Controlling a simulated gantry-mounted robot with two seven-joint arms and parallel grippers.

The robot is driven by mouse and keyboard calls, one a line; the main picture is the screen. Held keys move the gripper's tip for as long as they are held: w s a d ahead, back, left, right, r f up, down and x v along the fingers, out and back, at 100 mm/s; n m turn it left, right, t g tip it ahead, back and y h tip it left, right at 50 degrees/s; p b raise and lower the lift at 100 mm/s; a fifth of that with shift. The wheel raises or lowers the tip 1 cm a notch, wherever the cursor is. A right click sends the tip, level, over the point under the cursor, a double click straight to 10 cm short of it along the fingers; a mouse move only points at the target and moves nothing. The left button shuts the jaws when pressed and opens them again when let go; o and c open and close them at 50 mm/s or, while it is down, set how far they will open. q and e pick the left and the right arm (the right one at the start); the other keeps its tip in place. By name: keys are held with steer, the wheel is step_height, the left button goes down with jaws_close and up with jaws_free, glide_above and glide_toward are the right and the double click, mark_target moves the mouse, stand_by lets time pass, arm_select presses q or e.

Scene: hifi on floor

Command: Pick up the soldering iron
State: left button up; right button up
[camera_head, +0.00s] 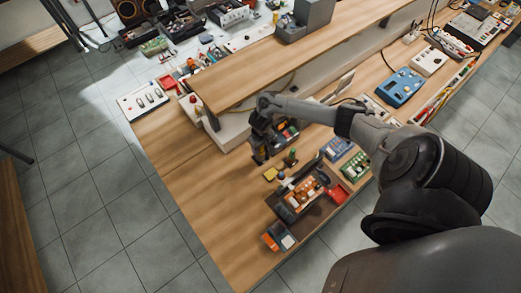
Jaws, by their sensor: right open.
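My right gripper (261,156) hangs over the wooden workbench (185,185), left of a small dark bin of parts (287,133). It is open, and I see nothing between its fingers. I cannot make out the soldering iron for certain. A thin dark tool-like shape (305,172) lies to the right of and below the gripper, beside a tray with orange parts (299,200), but it is too small to name. My right arm covers part of the bench behind the gripper. My left gripper does not show.
A raised wooden shelf (240,88) stands close behind the gripper. Near it are a yellow block (270,174), green boards (356,167), a red box (337,194) and an orange box (277,237). A blue device (400,87) sits farther right. The bench's left part is bare.

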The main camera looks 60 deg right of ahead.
steer(key=shift+c, duration=0.3)
steer(key=c, duration=0.9)
steer(key=shift+r, duration=0.15)
steer(key=shift+r, duration=0.55)
steer(key=r, duration=0.3)
steer(key=shift+s+p, duration=0.25)
steer(key=shift+p, duration=0.15)
steer(key=s+r, duration=0.2)
steer(key=s, duration=0.1)
steer(key=s+a+r+p, duration=0.1)
steer(key=s+r, duration=0.1)
steer(key=s, duration=0.2)
steer(key=s+r, duration=0.2)
steer(key=s, duration=0.2)
steer(key=shift+a+r+p, duration=0.2)
steer(key=shift+r+p, duration=0.1)
